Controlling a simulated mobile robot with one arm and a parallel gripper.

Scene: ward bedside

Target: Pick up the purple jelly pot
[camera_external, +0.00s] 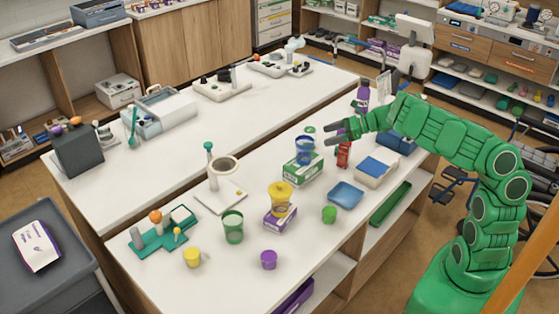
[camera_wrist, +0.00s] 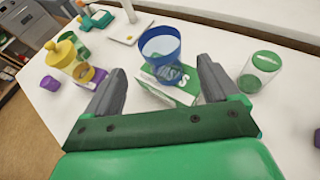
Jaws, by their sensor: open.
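The purple jelly pot (camera_external: 269,259) is a small round cup standing near the front edge of the white counter, at the lower middle of the outside view. In the wrist view, a small purple pot (camera_wrist: 50,83) at the far left appears to be the same one. My gripper (camera_external: 331,133) is open and empty, up and to the right of the pot and well apart from it. In the wrist view, its two fingers (camera_wrist: 161,80) are spread, with a blue cup (camera_wrist: 160,46) and a green-white box (camera_wrist: 170,88) beyond them.
A yellow pot (camera_external: 192,257) and green cup (camera_external: 233,226) stand left of the purple pot. A yellow lidded container (camera_external: 280,196) on a purple box (camera_external: 280,218), a small green pot (camera_external: 329,214) and a blue tray (camera_external: 346,194) stand behind and right of it.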

